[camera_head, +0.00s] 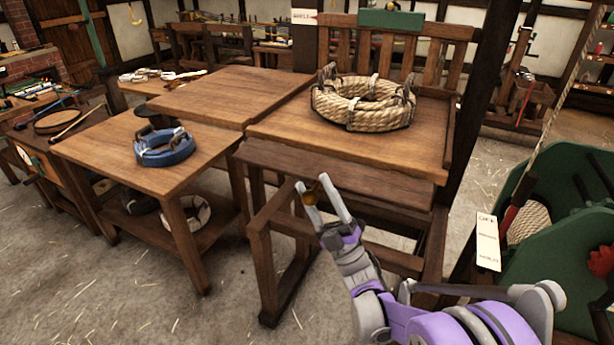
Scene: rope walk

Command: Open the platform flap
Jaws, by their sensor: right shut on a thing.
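The wooden platform (280,124) stands in the middle of the view with a rope coil (362,101) on its top. A brown board that looks like the platform flap (345,172) runs along its front edge, just below the top. I cannot tell its exact angle. My right gripper (312,184) is in front of the flap's lower left part. Its pale fingers are shut on a small brass-coloured piece (310,198), perhaps a handle or knob. How that piece joins the flap is hidden. My left gripper is out of view.
A lower wooden table (95,150) with a blue rope coil (164,147) stands at left. A green machine (560,235) with a white label plate stands at right, close to my right arm. A dark post (487,95) rises behind the platform. Straw-strewn floor is open at front left.

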